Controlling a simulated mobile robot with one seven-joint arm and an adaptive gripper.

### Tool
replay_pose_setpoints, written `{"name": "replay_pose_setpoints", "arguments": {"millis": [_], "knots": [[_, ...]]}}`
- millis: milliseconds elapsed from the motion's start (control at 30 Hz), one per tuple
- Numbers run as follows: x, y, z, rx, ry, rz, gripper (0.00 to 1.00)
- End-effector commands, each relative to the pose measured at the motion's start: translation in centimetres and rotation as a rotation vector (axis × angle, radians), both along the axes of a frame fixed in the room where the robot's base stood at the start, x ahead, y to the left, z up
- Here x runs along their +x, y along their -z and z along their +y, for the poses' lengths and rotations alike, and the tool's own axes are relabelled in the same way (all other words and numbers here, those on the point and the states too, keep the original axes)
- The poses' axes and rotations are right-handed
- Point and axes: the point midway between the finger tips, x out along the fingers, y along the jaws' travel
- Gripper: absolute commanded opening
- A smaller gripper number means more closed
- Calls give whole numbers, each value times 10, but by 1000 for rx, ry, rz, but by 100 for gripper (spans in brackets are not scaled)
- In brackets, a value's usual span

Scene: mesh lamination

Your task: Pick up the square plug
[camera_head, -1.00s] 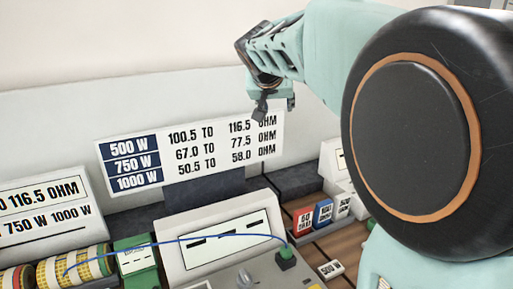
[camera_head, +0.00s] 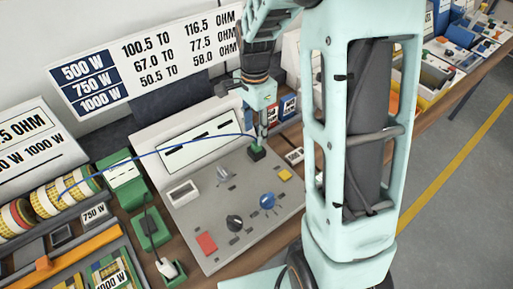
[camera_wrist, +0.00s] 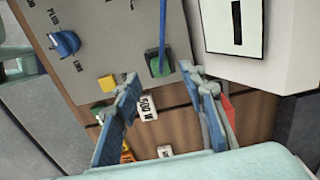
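The square plug (camera_head: 257,152) is green with a blue cable, and stands at the upper right corner of the grey console panel. In the wrist view the green plug (camera_wrist: 160,67) lies between the lines of the two fingertips, slightly beyond them. My gripper (camera_head: 263,132) points down close above and beside the plug in the head view. In the wrist view my gripper (camera_wrist: 160,76) has its two blue-grey fingers well apart with nothing held between them. I cannot tell whether a finger touches the plug.
The grey console (camera_head: 230,215) carries a blue knob (camera_head: 267,201), a black knob (camera_head: 235,223), a red button (camera_head: 206,243) and a yellow button (camera_head: 285,175). A white 500 W tag (camera_head: 294,156) lies right of the plug. Coloured boxes (camera_head: 285,104) stand behind. Cable spools (camera_head: 47,200) are left.

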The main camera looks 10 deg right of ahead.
Motion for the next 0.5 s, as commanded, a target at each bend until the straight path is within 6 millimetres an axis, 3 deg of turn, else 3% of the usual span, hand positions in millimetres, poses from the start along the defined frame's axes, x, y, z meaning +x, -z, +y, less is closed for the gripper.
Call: {"name": "replay_pose_setpoints", "arguments": {"millis": [300, 500], "knots": [[1, 41, -5, 0, 0, 3, 38], [1, 51, -4, 0, -1, 0, 38]]}}
